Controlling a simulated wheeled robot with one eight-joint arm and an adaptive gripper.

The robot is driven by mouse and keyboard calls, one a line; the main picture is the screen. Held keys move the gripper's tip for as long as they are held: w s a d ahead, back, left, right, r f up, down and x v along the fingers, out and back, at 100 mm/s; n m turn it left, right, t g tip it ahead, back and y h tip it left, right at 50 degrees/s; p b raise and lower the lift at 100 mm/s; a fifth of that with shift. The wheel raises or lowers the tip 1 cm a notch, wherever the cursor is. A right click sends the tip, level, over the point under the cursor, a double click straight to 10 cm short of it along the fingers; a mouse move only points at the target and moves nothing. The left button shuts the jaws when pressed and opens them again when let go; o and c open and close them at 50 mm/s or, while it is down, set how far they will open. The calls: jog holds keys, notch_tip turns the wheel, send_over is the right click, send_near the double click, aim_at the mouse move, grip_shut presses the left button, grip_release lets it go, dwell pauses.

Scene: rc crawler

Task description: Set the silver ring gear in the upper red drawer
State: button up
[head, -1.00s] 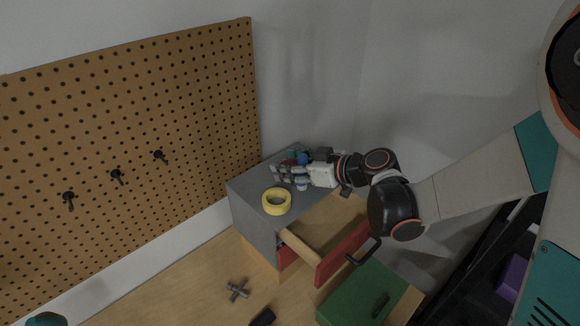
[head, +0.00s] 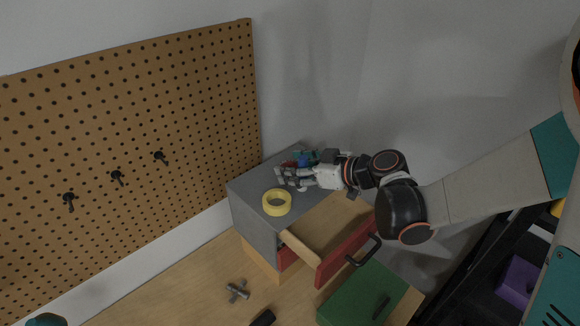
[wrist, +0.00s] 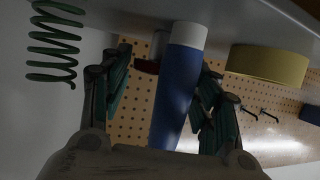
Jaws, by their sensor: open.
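My gripper (head: 283,178) is open just above the top of the grey cabinet (head: 256,222). In the wrist view a blue cylinder with a white end (wrist: 178,85) shows between my open fingers, and I cannot tell whether they touch it. I cannot make out the silver ring gear for certain; a small grey part (wrist: 130,40) sits partly hidden beside the blue cylinder. The upper red drawer (head: 345,254) is pulled out, to the right of and below my gripper. Its wooden inside is partly hidden by my arm, and the part I see looks empty.
A yellow ring (head: 277,202) lies on the cabinet top near my fingers. A green coil spring (wrist: 55,42) and a red item (head: 290,163) are close by. A green piece with a black handle (head: 362,292) sits below the red drawer. A pegboard (head: 130,130) stands behind.

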jog(key=v, duration=1)
jog(key=shift+s, duration=0.15)
jog(key=shift+d, duration=0.15)
